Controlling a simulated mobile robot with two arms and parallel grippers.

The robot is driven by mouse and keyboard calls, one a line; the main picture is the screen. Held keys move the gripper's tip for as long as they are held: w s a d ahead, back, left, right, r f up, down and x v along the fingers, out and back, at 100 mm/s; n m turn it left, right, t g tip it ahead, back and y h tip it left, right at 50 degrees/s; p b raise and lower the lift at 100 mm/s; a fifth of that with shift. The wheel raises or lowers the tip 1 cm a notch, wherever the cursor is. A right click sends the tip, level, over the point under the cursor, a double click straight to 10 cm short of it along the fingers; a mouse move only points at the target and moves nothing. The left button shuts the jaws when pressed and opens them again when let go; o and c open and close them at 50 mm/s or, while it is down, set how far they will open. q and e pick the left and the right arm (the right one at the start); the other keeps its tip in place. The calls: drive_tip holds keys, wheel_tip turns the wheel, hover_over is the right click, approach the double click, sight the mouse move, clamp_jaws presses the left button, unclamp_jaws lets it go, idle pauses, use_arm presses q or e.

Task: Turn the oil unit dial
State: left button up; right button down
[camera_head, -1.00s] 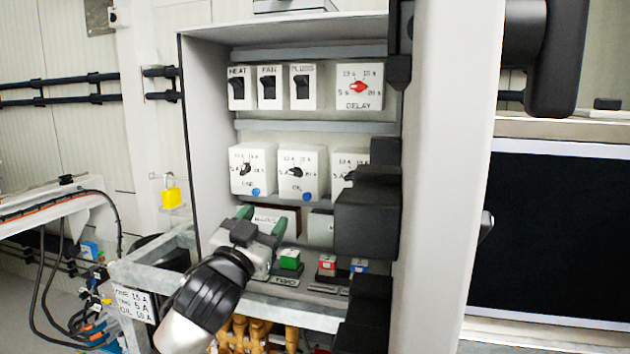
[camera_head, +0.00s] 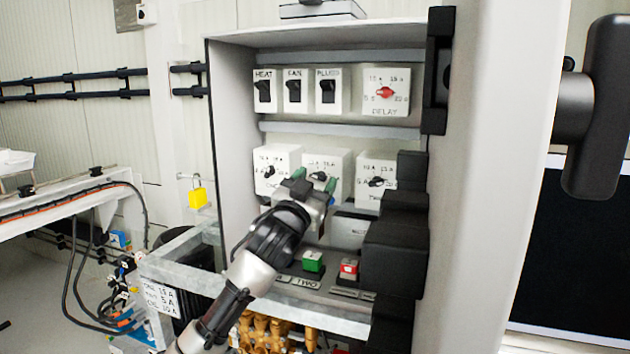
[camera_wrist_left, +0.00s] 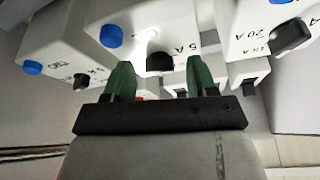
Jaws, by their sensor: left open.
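The oil unit (camera_head: 341,165) is the middle white box in the cabinet's middle row, between two similar dial boxes. Its black dial (camera_head: 318,176) shows just above my left gripper (camera_head: 314,183), which partly covers the box's lower face. In the left wrist view, a black dial (camera_wrist_left: 160,63) lies between the green fingertips of my left gripper (camera_wrist_left: 160,80), which are open with space on both sides. I cannot tell whether they touch it. A blue button (camera_wrist_left: 111,36) is on the same box. My right gripper is not in view.
The unit one box (camera_head: 270,160) and unit two box (camera_head: 372,168) stand close on either side. Switches and a red delay dial (camera_head: 385,92) are above. Black blocks (camera_head: 395,240) line the cabinet's right side. Green (camera_head: 313,261) and red (camera_head: 349,268) buttons are below.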

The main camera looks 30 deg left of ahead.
use_arm(q)
drive_tip(key=c, duration=0.9)
drive_tip(key=shift+r+m+h+p, duration=0.15)
drive_tip(key=shift+m+h+p, duration=0.25)
drive_tip(key=shift+m+p, duration=0.3)
drive_tip(key=m+h+p, duration=0.1)
drive_tip(key=m+p, duration=0.1)
drive_tip(key=m+g+h+p, duration=0.1)
drive_tip(key=m+p, duration=0.2)
drive_tip(key=m+h+p, duration=0.1)
drive_tip(key=m+p, duration=0.1)
drive_tip(key=m, duration=0.1)
drive_tip(key=shift+a+r, duration=0.2)
drive_tip(key=shift+r, duration=0.05)
drive_tip(key=shift+f+m+g+h+p, duration=0.2)
drive_tip(key=shift+m+g+h+p, duration=0.55)
drive_tip(key=shift+m+p, duration=1.05)
drive_tip(key=o, duration=0.9)
drive_tip(key=shift+s, duration=0.1)
